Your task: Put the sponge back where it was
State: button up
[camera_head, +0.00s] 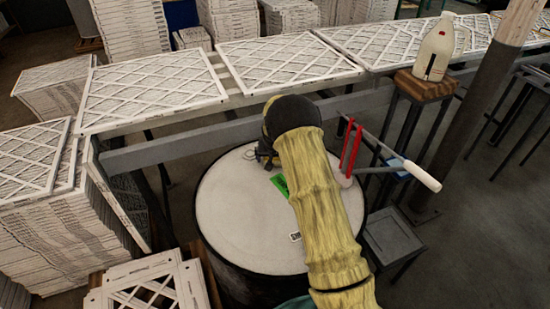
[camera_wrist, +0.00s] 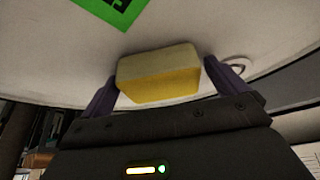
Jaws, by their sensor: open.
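A yellow sponge (camera_wrist: 160,75) with a paler upper face shows in the wrist view, on the white round top of a drum (camera_wrist: 215,25). My gripper (camera_wrist: 162,72) has its two dark fingers apart, one on each side of the sponge. A gap shows at the right finger; I cannot tell whether the left finger touches it. In the head view my gripper (camera_head: 266,160) is low over the far left part of the drum top (camera_head: 230,215). There the sponge cannot be made out behind my gripper and arm.
A green label (camera_head: 280,184) lies on the drum top. Red-handled and white-handled tools (camera_head: 350,150) are at the drum's right. A jug (camera_head: 436,48) stands on a wooden-topped stool (camera_head: 425,85). Filter panels (camera_head: 285,62) line the bench behind. The drum's front left is clear.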

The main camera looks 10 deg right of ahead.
jog(key=shift+r, duration=0.15)
jog(key=b+v, duration=0.2)
jog(key=v, duration=1)
jog(key=s+r+n+g, duration=0.2)
jog(key=s, duration=3)
jog(key=shift+s+d+r+y, duration=0.2)
jog(key=shift+d+y, duration=0.2)
